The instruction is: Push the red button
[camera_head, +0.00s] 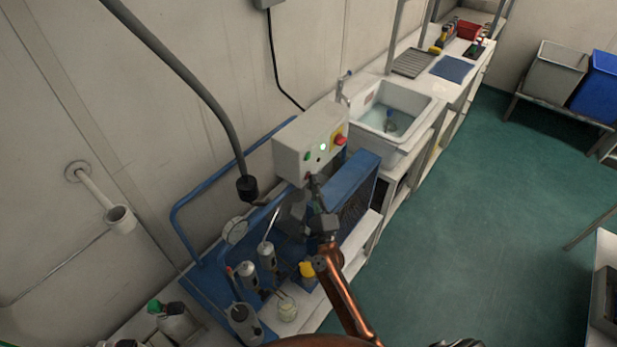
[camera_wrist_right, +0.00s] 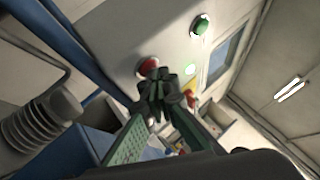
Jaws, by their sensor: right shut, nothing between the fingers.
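The pale control box (camera_head: 296,135) stands on the blue machine against the wall. A small red button (camera_head: 308,175) sits low on its front, partly hidden by my right gripper (camera_head: 314,183); the button shows more clearly in the right wrist view (camera_wrist_right: 148,67). My right gripper's closed fingertips (camera_wrist_right: 158,84) are right at the red button and overlap its lower edge in that view. I cannot tell whether they touch it. The gripper is shut and empty. My left gripper is not in view.
A green button (camera_head: 307,156), a lit green lamp (camera_head: 323,146) and a red mushroom knob (camera_head: 340,139) share the box's front. A sink (camera_head: 420,103) lies behind it to the right. A black hose (camera_head: 190,80) hangs at the left. The green floor (camera_head: 500,210) is clear.

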